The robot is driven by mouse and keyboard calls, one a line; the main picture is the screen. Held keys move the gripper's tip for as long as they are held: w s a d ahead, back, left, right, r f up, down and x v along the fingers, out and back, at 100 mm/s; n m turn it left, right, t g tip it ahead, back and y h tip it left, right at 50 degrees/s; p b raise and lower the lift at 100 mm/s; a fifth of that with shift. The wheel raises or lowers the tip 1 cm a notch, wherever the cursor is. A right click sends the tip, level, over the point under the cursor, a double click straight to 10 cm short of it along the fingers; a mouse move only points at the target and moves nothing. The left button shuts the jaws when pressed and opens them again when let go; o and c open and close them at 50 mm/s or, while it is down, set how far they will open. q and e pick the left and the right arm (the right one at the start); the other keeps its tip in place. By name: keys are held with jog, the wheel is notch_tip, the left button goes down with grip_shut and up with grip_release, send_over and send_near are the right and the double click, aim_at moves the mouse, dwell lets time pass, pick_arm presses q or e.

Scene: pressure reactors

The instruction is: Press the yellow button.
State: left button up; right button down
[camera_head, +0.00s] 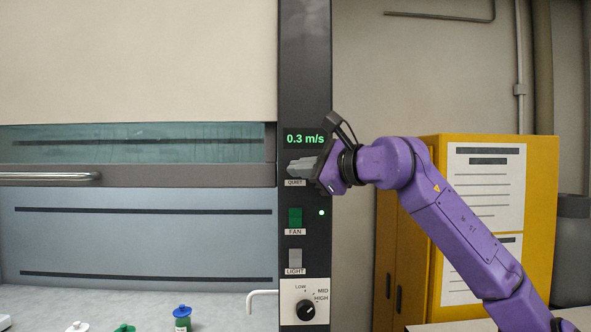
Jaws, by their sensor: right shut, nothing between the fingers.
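My right gripper (297,168) is shut and empty. Its grey fingertips point left and lie in front of the dark control panel (305,70), just above the label QUIET (295,183). The fingers cover the spot above that label, so any button there is hidden. I cannot tell whether the fingertips touch the panel. No yellow button shows in the head view. Below, a green button (295,217) is labelled FAN and a grey button (295,258) is labelled LIGHT. My left gripper is not in view.
A display (305,139) reading 0.3 m/s sits just above the gripper, and a round knob (306,310) is low on the panel. A fume hood sash (140,175) is at left, with several bottles below. A yellow cabinet (541,230) stands behind my right arm.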

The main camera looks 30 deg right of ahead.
jog(key=shift+w+d, duration=0.3)
jog(key=shift+w, duration=0.2)
dwell(0.8)
jog(key=shift+s+a+b, duration=0.35)
jog(key=shift+s+a, duration=0.1)
jog(key=shift+s, duration=0.25)
jog(key=s+a, duration=0.1)
jog(key=s+b, duration=0.1)
jog(key=s, duration=0.1)
jog(key=s+a+b, duration=0.1)
jog(key=shift+s+a, duration=0.15)
jog(key=shift+a, duration=0.15)
dwell(0.8)
